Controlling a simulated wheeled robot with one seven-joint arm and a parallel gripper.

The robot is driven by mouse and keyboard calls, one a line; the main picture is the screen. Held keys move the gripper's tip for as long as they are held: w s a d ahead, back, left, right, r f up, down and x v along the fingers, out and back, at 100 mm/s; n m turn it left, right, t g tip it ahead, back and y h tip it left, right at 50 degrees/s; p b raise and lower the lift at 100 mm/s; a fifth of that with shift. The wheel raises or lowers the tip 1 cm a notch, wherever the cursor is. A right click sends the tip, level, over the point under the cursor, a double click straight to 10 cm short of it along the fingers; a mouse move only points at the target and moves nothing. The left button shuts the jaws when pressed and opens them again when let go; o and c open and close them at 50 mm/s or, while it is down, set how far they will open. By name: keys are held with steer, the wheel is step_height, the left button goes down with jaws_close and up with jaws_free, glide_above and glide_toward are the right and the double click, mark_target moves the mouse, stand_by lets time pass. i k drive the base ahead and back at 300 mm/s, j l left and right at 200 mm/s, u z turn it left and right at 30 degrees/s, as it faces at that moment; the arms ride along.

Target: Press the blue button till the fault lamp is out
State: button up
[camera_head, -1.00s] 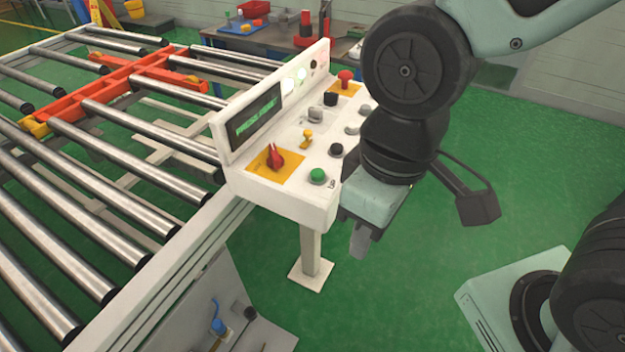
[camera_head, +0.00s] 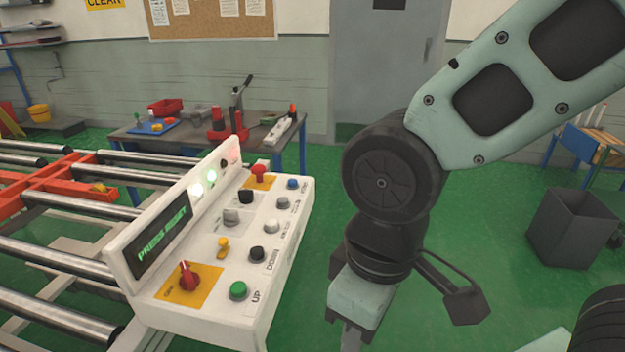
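The control panel (camera_head: 215,301) is a white sloped box with a screen (camera_head: 163,239) that reads "PRESS RESET" in green. The blue button (camera_head: 292,184) is at the panel's far right corner, beside the red mushroom button (camera_head: 258,172) on its yellow plate. On the upright back board two lamps glow whitish-green (camera_head: 211,176), and a dim reddish lamp (camera_head: 232,156) sits at its far end. My gripper (camera_head: 352,338) hangs to the right of the panel, apart from it and pointing down. Its fingertips are cut off by the lower frame edge, so its opening cannot be told.
The panel also bears a green UP button (camera_head: 238,290), a black DOWN button (camera_head: 257,253), a red rotary switch (camera_head: 188,275) and a yellow toggle (camera_head: 223,245). A roller conveyor (camera_head: 60,262) lies left. A workbench (camera_head: 190,138) stands behind; a dark bin (camera_head: 574,228) stands right.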

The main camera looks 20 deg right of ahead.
mark_target(292, 182)
steer(key=i+l+z, duration=0.1)
steer(key=i+z, duration=0.25)
steer(key=i, duration=0.7)
